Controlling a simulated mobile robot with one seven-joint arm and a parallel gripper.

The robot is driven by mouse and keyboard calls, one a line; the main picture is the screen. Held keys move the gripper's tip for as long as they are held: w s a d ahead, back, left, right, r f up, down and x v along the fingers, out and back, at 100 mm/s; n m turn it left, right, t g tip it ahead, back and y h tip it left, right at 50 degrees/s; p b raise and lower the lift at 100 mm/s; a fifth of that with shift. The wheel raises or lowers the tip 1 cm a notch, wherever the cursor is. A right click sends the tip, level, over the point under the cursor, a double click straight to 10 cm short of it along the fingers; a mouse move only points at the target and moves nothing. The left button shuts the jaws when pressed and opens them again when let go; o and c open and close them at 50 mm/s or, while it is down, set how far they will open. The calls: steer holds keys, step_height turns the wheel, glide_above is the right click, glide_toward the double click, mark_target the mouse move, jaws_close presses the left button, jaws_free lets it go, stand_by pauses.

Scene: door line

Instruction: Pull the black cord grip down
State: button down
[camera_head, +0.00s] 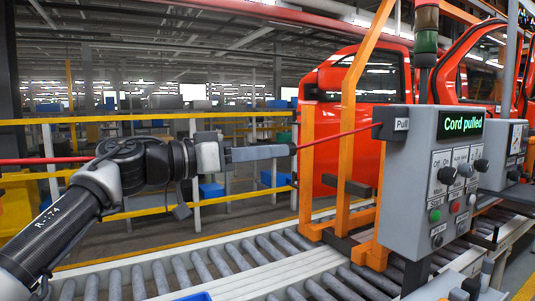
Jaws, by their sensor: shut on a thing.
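My gripper (284,151) reaches in from the left, level, with its fingers shut on the black cord grip (293,149). Only a small dark end of the grip shows at the fingertips; the rest is hidden by the fingers. A red cord (335,136) slopes up to the right from the grip to the black switch box (390,123) labelled "Pull". The cord also shows at the far left (40,160), and my arm hides the part between. The display (460,124) on the grey control panel (408,190) reads "Cord pulled" in green.
A roller conveyor (225,264) runs below my arm. Orange upright posts (346,130) stand just left of the panel, behind the cord. Yellow and white railings (110,118) and red car doors (350,95) are behind. The space around my gripper looks clear.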

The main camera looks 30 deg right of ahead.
steer(key=shift+f, duration=0.1)
steer(key=c, duration=1.5)
jaws_free()
steer(key=a, duration=1.1)
steer(key=a+p, duration=0.1)
steer(key=a, duration=0.5)
steer(key=shift+s+a, duration=0.25)
steer(key=shift+s, duration=0.1)
